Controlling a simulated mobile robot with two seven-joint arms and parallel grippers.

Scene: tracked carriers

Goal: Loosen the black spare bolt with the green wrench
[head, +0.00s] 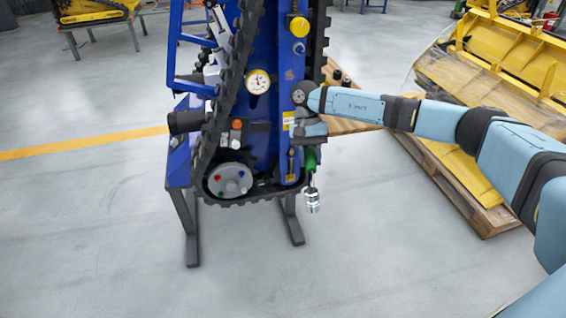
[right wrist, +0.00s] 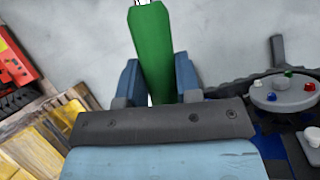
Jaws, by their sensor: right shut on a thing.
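My right gripper (head: 311,141) is shut on the green handle of the wrench (head: 310,160). The wrench hangs down with its silver socket end (head: 312,200) in free air, apart from the carrier. In the right wrist view the green handle (right wrist: 152,45) stands between the two blue fingers of my right gripper (right wrist: 156,80). A grey hub (head: 231,180) low on the blue carrier bears small red, green, blue and white bolt heads; it also shows in the right wrist view (right wrist: 285,97). I cannot make out a black spare bolt with certainty. My left gripper is out of view.
The blue carrier (head: 262,130) stands upright on dark legs, with a black track (head: 224,95) and a gauge (head: 258,82). Small black cylinders (head: 341,80) stand on a wooden surface behind it. A pallet with yellow parts (head: 500,70) is at right. The floor in front is clear.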

